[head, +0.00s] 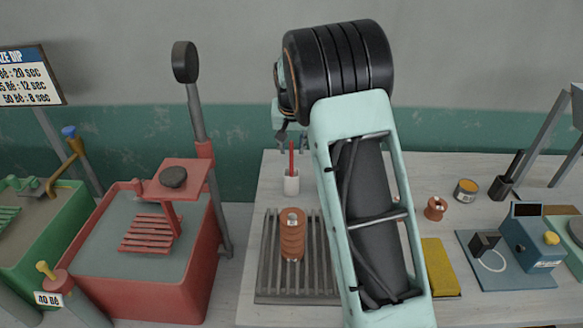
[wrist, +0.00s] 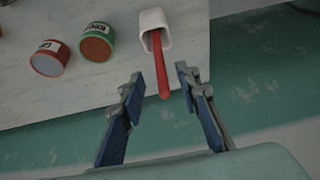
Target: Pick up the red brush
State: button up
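The red brush (head: 291,158) stands upright in a white cup (head: 291,183) near the back of the table in the head view. In the wrist view the red brush (wrist: 160,66) sticks out of the white cup (wrist: 154,20). Its handle end appears between the two fingertips of my gripper (wrist: 160,76), which is open, with a gap on both sides. I cannot tell how far the handle is from the fingers in depth.
Two small labelled pots, one red (wrist: 49,58) and one green (wrist: 97,43), stand near the cup in the wrist view. In the head view an orange-brown ribbed piece (head: 292,240) stands on a slatted rack (head: 266,275) in front of the cup. A green wall is behind the table.

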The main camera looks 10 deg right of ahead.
aim_at(291, 150)
jog(key=shift+p+x, duration=0.5)
jog(key=shift+x, duration=1.65)
grip_shut()
